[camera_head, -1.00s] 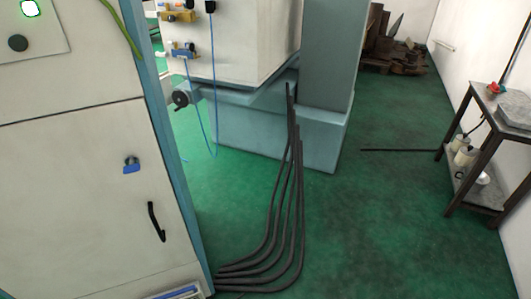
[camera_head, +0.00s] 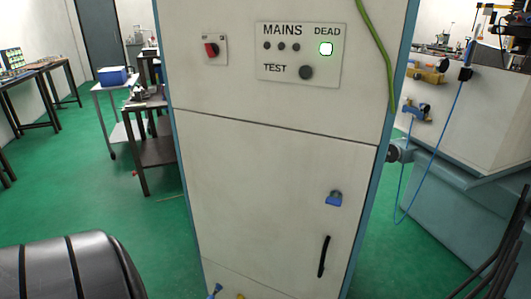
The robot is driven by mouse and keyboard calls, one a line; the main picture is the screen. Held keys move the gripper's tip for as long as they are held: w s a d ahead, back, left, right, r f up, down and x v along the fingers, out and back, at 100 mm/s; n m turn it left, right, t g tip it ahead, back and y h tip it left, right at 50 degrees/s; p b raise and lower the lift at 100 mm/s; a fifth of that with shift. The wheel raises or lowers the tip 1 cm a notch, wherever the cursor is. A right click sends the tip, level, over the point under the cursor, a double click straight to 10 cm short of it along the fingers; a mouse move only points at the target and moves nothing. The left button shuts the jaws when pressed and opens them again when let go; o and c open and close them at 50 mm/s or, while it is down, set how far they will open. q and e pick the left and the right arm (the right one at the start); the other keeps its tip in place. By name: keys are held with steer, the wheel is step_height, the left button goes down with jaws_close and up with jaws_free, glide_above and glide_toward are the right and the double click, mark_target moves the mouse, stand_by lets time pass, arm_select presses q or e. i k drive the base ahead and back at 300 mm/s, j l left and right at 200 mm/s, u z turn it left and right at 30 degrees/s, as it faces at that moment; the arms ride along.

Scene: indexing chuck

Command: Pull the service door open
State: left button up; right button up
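The service door (camera_head: 265,190) is the lower cream panel of the cabinet in the middle of the head view. It looks shut, flush with the cabinet front. A black upright bar handle (camera_head: 323,257) sits low on its right side. A blue lock or latch (camera_head: 334,199) sits above the handle. Neither of my grippers shows in this view, and nothing touches the handle.
Above the door is a panel marked MAINS, DEAD and TEST (camera_head: 300,56) with a lit green lamp, beside a red switch (camera_head: 211,49). A black ribbed rounded object (camera_head: 70,268) fills the lower left. A trolley (camera_head: 110,100) stands behind left. Green floor (camera_head: 85,195) is open at left.

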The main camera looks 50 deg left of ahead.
mark_target(258, 194)
steer(key=u, duration=1.7)
